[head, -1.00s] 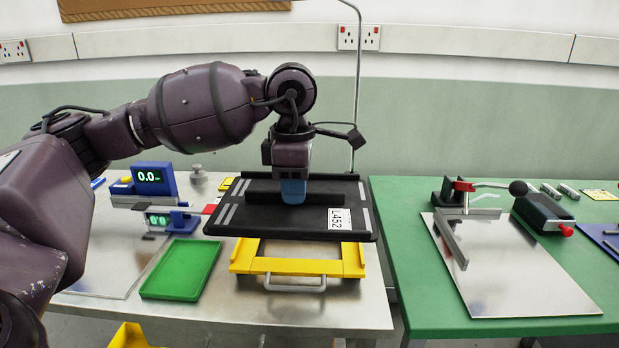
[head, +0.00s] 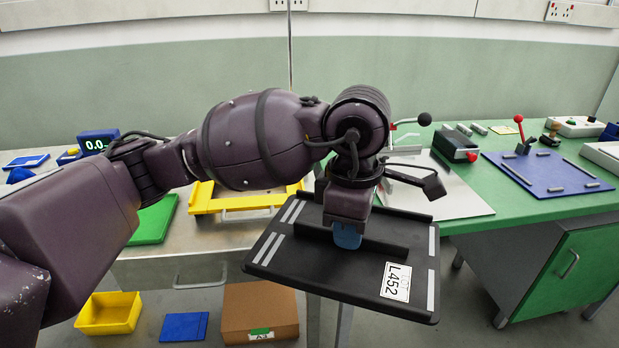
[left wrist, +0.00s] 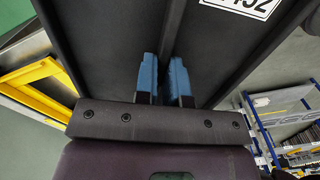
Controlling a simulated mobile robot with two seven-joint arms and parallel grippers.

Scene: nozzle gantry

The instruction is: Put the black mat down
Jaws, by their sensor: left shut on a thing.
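The black mat (head: 318,262) is a flat, stiff black slab with a raised rib, pale stripes and a white label reading L452. My left gripper (head: 347,237) is shut on its rib from above, with blue fingertips. In the left wrist view the blue fingers (left wrist: 165,82) sit either side of the rib, and the mat (left wrist: 100,45) fills the upper middle. The mat hangs in the air, roughly level, in front of the benches and above the floor. My right gripper is not in view.
The steel bench (head: 190,236) at left carries a yellow frame (head: 235,202) and green tray (head: 153,220). The green bench (head: 520,205) at right carries a steel plate (head: 455,200) and blue board (head: 545,175). A yellow bin (head: 108,315) and cardboard box (head: 260,312) lie below.

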